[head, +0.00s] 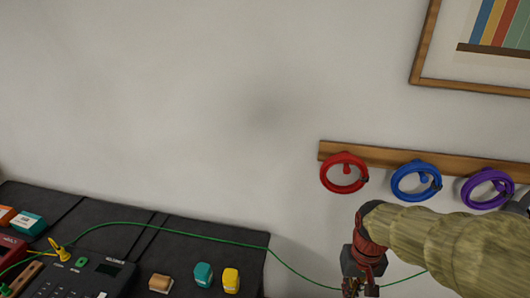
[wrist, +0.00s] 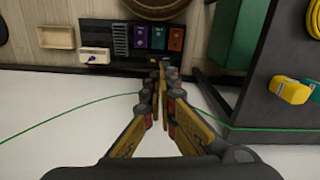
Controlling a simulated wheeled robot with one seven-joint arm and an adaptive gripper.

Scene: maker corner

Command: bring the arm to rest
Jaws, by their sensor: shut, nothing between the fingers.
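My arm reaches in from the right edge of the head view in a pale, ribbed sleeve. My gripper (head: 362,287) hangs at the bottom of that view, pointing down, below the wall rail and to the right of the dark bench. In the wrist view my gripper (wrist: 160,72) has its two yellow and grey fingers converging at the tips, shut with nothing between them. The fingers hide a little of what lies behind them.
A wooden rail (head: 392,156) on the wall carries red (head: 344,187), blue (head: 396,184) and purple (head: 471,188) rings. A dark bench (head: 190,238) holds small blocks and a device (head: 70,279). A green cable (head: 192,237) runs across and past my gripper.

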